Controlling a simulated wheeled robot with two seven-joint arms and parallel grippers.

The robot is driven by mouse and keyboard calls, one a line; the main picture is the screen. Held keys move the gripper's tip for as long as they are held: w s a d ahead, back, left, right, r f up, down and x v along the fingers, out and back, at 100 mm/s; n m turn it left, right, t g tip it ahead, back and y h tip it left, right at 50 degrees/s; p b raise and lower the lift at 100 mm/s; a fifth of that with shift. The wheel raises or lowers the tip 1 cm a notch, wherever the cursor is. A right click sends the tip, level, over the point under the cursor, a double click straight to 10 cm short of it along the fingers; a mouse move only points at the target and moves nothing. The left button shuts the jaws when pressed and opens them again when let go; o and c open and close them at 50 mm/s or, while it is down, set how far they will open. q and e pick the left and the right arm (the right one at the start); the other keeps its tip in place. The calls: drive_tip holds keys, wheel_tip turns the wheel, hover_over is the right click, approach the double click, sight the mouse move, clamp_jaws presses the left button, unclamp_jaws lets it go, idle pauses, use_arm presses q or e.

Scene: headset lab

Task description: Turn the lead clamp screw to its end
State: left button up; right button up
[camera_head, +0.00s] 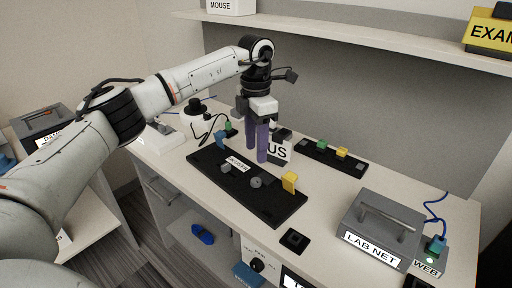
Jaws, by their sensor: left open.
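My left gripper (257,154) points down over the far edge of a long black board (262,203) on the bench. Its two purple fingers are a little apart, with nothing seen between them. The board carries a small round grey knob (256,182), a grey block (226,168), a blue piece (221,140) at its left end and a yellow piece (289,182) at its right. I cannot tell for sure which part is the lead clamp screw; the round knob could be it. The fingers look apart from the knob. My right gripper is not in view.
A box marked US (279,150) stands just behind the fingers. A grey LAB NET box (379,225) stands at right. A small black square (294,240) lies near the front edge.

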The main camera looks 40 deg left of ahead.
sight(256, 180)
use_arm(q)
wheel_tip(256, 180, down, 10)
drive_tip(key=n, duration=0.9)
drive_tip(key=shift+f, duration=0.2)
drive_tip(key=shift+c, duration=0.4)
drive_tip(key=c, duration=1)
drive_tip(key=shift+o, duration=0.2)
